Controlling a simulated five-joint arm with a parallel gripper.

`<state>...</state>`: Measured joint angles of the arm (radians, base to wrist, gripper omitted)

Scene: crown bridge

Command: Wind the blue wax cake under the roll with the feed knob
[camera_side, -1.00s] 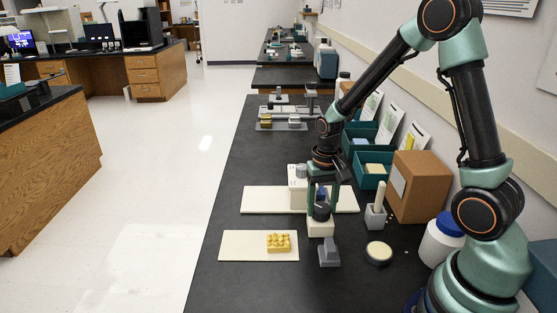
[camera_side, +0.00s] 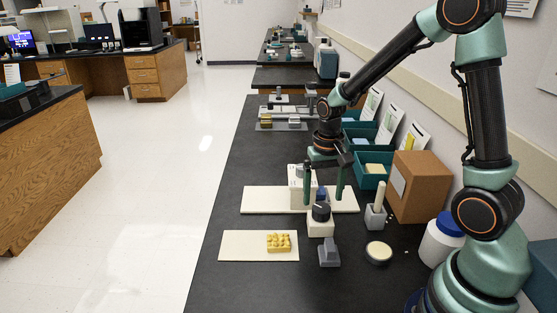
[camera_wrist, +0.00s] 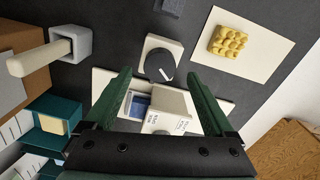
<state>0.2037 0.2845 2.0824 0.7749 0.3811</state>
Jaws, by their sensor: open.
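The feed knob (camera_side: 321,212) is a dark round knob with a pale pointer line on a cream block (camera_side: 320,228); it also shows in the wrist view (camera_wrist: 159,64). My gripper (camera_side: 324,200) is open and empty, its green fingers spread above and behind the knob. In the wrist view my gripper (camera_wrist: 122,80) shows both fingers apart, with the knob beyond their tips. A blue piece, likely the wax cake (camera_wrist: 138,105), sits beside a white housing (camera_wrist: 168,110) on the cream board (camera_side: 262,200). The roll cannot be made out.
A cream plate (camera_side: 235,246) with a yellow bumpy block (camera_side: 279,242) lies at the front left. A grey stepped block (camera_side: 329,253), a round dish (camera_side: 379,252), a grey holder with a pale stick (camera_side: 376,216) and a cardboard box (camera_side: 418,186) stand nearby.

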